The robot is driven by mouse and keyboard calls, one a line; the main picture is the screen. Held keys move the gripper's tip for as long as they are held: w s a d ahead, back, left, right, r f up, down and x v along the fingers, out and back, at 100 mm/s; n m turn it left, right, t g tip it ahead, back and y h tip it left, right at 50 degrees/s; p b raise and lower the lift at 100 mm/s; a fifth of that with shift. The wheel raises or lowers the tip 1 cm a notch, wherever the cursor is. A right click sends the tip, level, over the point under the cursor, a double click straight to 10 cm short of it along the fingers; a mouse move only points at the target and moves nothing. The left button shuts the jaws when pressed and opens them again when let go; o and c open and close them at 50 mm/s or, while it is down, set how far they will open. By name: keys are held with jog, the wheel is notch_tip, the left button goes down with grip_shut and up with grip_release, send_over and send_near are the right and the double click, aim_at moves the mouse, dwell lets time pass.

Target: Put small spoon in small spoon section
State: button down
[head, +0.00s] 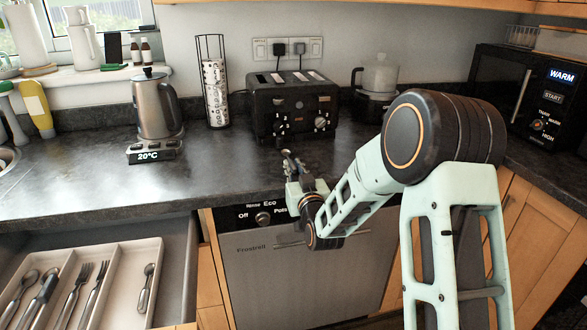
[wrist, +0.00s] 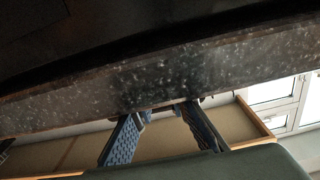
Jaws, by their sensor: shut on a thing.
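My gripper (head: 291,163) is at the front edge of the counter, in front of the toaster. In the wrist view its two fingers (wrist: 160,118) stand apart, with their tips by the counter edge. It is shut on a small thin thing at the tips, which fits a small spoon, but its shape is mostly hidden. One small spoon (head: 147,284) lies in the right-hand section of the cutlery tray (head: 114,275). The tray is in the open drawer (head: 178,262) at lower left, away from my gripper. Larger spoons (head: 24,290) and forks (head: 83,290) lie in its other sections.
The front of the counter is clear. A dishwasher (head: 285,265) is below my gripper.

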jog(key=c, duration=1.9)
grip_release()
